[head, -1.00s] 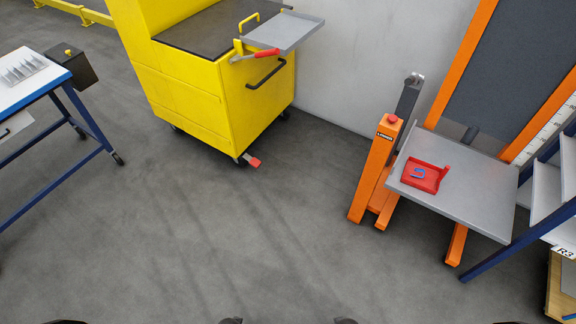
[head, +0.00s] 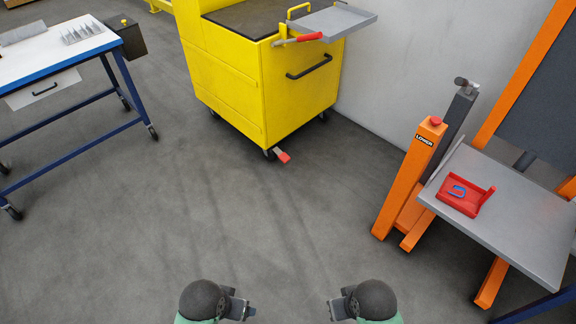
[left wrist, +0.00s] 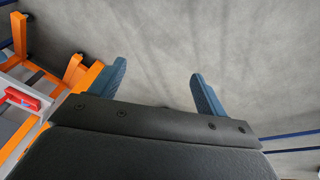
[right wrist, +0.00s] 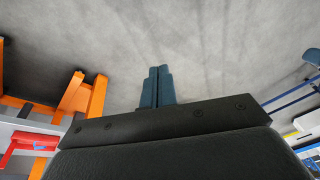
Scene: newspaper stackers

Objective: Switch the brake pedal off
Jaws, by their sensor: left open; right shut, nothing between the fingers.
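The brake pedal (head: 283,157) is a small red pedal low at the front caster of the yellow cart (head: 290,97), just above the floor. It sticks out toward me at a slant; I cannot tell its on or off position. My left gripper (head: 250,311) is low in the head view, open and empty; its spread fingers show in the left wrist view (left wrist: 160,85). My right gripper (head: 332,311) is shut and empty, its fingers together in the right wrist view (right wrist: 157,86). Both grippers are well short of the cart and pedal.
An orange lift (head: 408,180) marked LOWER stands at right, with a grey platform (head: 520,222) holding a red tray (head: 462,205). A white table (head: 50,55) with blue legs stands at left. A grey shelf (head: 340,20) juts from the cart. The floor between is clear.

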